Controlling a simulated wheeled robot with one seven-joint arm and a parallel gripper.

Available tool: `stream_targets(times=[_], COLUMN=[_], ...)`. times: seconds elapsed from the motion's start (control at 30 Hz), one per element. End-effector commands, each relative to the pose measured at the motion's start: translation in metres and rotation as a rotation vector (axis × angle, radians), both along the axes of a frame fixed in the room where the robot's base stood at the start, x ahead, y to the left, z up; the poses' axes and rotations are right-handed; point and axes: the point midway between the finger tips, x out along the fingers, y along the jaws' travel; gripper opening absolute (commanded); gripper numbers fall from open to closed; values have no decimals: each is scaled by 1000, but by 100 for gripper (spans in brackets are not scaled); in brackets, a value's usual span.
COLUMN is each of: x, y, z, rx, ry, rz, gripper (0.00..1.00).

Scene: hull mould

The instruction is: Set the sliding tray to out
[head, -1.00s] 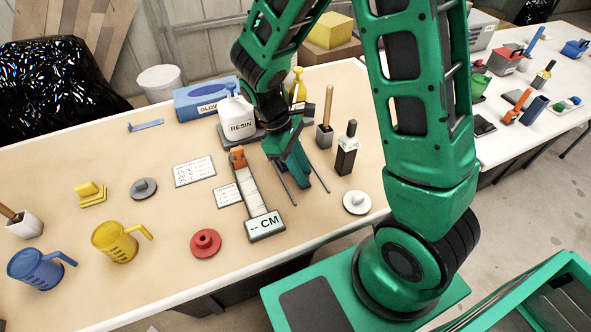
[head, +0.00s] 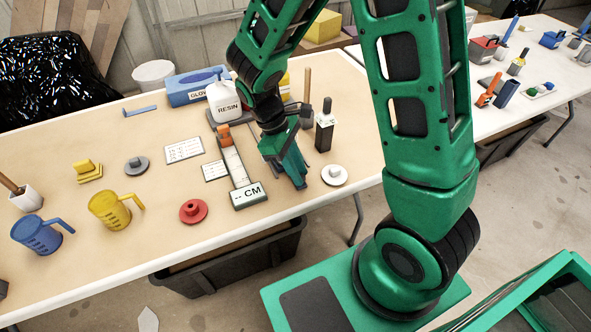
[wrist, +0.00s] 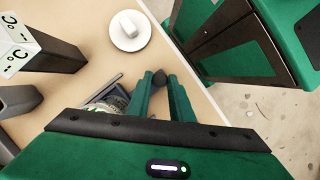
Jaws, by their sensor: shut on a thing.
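My gripper (head: 299,183) points down near the front of the beige table, between the CM gauge and a white lidded disc. The wrist view shows its two green fingers (wrist: 160,85) shut on a dark round knob (wrist: 159,77), which I take to be the sliding tray's handle. Part of what seems to be the tray, a dark bluish surface with a grey rail (wrist: 106,88), shows left of the fingers. A ridged pale item lies on it. My gripper hides most of the tray in the head view, so how far out it stands cannot be read.
The CM gauge (head: 249,196) stands left of my gripper. The white disc (head: 334,175) is close on its right; it also shows in the wrist view (wrist: 129,31). A black bottle (head: 324,130) and the resin bottle (head: 226,103) stand behind. The table's front edge is near.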

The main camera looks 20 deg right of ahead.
Motion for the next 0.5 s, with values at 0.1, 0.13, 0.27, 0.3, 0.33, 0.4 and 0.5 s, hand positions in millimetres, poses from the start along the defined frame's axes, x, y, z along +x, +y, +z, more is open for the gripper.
stream_targets(times=[0.1,0.13,0.27,0.3,0.33,0.4,0.5], x=[-5,-5,-4,-4,-4,-3,-2], y=[-3,-3,0,0,1,1,3], z=[0,0,0,0,0,0,2], rx=[-11,-11,-9,-9,-8,-7,-6], ry=[13,12,10,10,9,9,7], rz=[-6,-4,0,2,2,3,4], gripper=[29,37,38,38,38,38,38])
